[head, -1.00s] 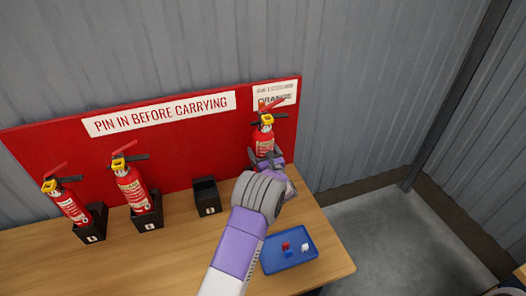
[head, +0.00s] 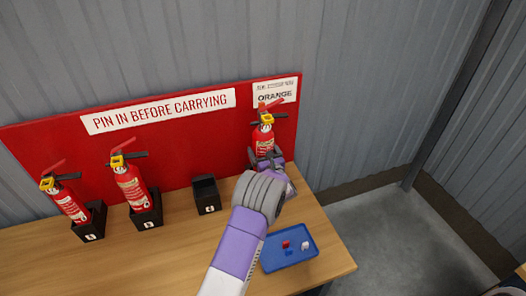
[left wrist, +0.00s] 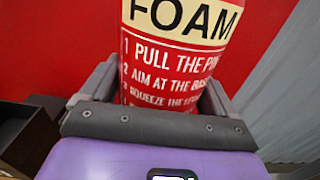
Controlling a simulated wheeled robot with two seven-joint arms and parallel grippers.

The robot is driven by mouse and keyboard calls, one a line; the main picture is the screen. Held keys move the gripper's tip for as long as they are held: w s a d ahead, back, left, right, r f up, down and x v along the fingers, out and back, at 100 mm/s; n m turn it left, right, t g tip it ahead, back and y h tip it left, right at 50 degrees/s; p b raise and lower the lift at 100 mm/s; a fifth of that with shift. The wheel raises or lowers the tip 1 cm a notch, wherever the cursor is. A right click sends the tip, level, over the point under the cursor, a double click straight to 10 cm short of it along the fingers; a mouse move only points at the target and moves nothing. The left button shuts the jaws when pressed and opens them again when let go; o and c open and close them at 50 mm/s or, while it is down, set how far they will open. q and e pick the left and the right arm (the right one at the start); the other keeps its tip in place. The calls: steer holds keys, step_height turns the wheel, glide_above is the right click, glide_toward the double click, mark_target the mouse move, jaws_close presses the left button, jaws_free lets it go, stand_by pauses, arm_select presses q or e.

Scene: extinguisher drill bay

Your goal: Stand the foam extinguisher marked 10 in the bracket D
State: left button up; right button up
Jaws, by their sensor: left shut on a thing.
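My left gripper (head: 268,158) is shut on a red foam extinguisher (head: 264,138) at the right end of the bench. The extinguisher is upright, with a yellow collar and black and red levers at its top. Its lower part is hidden behind my gripper and arm. In the left wrist view the extinguisher (left wrist: 178,60) sits between the two fingers, and its label reads FOAM. No number 10 shows. An empty black bracket (head: 206,195) stands to the left of my gripper; its letter is too small to read. My right gripper is not in view.
Two more red extinguishers, at the far left (head: 70,204) and left of centre (head: 131,185), stand in black brackets. A blue tray (head: 275,267) with small red, blue and white pieces lies near the front right. A red backboard (head: 60,140) rises behind the bench (head: 180,260).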

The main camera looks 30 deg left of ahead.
arm_select(q)
steer(key=shift+f+b, duration=1.4)
steer(key=shift+b, duration=0.2)
stand_by(0.8)
stand_by(0.4)
steer(key=o, duration=1.5)
steer(key=shift+s+f, duration=0.15)
steer(key=shift+f, duration=0.35)
steer(key=p+v, duration=0.1)
steer(key=v, duration=0.6)
steer(key=shift+d+r, duration=0.2)
steer(key=shift+r, duration=0.2)
steer(key=shift+s, duration=0.1)
